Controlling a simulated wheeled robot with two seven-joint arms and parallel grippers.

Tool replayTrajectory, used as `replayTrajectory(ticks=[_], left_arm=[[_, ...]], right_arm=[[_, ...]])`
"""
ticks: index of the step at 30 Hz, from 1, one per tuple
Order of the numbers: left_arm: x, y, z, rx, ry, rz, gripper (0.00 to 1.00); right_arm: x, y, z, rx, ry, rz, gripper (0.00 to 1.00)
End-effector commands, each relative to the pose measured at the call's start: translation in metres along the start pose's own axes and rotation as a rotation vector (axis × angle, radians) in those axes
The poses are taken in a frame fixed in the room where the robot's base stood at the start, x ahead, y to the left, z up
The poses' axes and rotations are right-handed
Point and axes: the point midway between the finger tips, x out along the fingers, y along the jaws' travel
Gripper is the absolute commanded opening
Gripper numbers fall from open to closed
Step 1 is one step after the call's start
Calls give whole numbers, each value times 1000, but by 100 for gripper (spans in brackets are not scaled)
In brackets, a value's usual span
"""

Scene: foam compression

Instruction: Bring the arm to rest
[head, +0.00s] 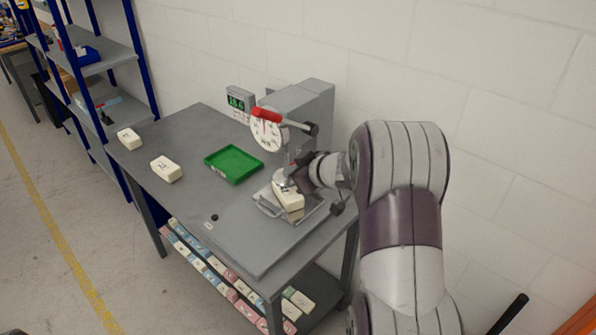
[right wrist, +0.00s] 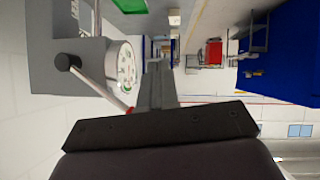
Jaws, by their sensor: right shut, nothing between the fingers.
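My right arm comes in from the right in the head view. Its gripper (head: 287,184) is at the press, beside or just above a cream foam block (head: 291,200) on the press's plate (head: 308,219). I cannot tell whether it touches the block. In the right wrist view the gripper's fingers (right wrist: 157,88) are together with nothing between them. The dial also shows in the right wrist view (right wrist: 126,68). My left gripper is not in view.
A green tray (head: 233,164) lies on the grey table (head: 190,205). Two cream blocks, one near (head: 166,169) and one far (head: 129,139), lie at the table's left. Several coloured blocks (head: 215,266) are on the shelf below. Blue-framed shelving (head: 104,62) stands at the left.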

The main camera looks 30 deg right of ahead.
Motion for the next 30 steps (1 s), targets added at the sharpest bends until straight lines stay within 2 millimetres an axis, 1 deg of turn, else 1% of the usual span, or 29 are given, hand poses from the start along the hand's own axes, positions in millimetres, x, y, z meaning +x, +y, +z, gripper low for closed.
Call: replayTrajectory(ticks=[2, 18, 20, 21, 23, 24, 25, 26, 27, 29, 30], left_arm=[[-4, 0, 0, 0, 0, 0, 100], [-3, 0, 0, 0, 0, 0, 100], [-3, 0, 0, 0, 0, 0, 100], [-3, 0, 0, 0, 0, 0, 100], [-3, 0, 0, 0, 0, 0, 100], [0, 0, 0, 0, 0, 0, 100], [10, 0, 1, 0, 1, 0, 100], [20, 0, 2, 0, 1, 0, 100], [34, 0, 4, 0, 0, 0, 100], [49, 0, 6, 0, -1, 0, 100], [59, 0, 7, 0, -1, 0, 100]], right_arm=[[-1, 0, -3, -1, 0, -1, 0], [0, 0, -3, -2, 1, 0, 0], [0, 2, -1, -32, -9, 10, 0], [-1, 11, 6, -52, -41, 55, 0], [-8, 24, 34, -14, -141, 161, 0], [-17, 27, 59, 39, -235, 237, 0], [-21, 18, 82, 81, -317, 274, 0], [-25, 1, 107, 127, -409, 294, 0], [-32, -29, 135, 189, -526, 295, 0], [-45, -76, 166, 264, -668, 257, 0], [-52, -108, 182, 305, -745, 218, 0]])
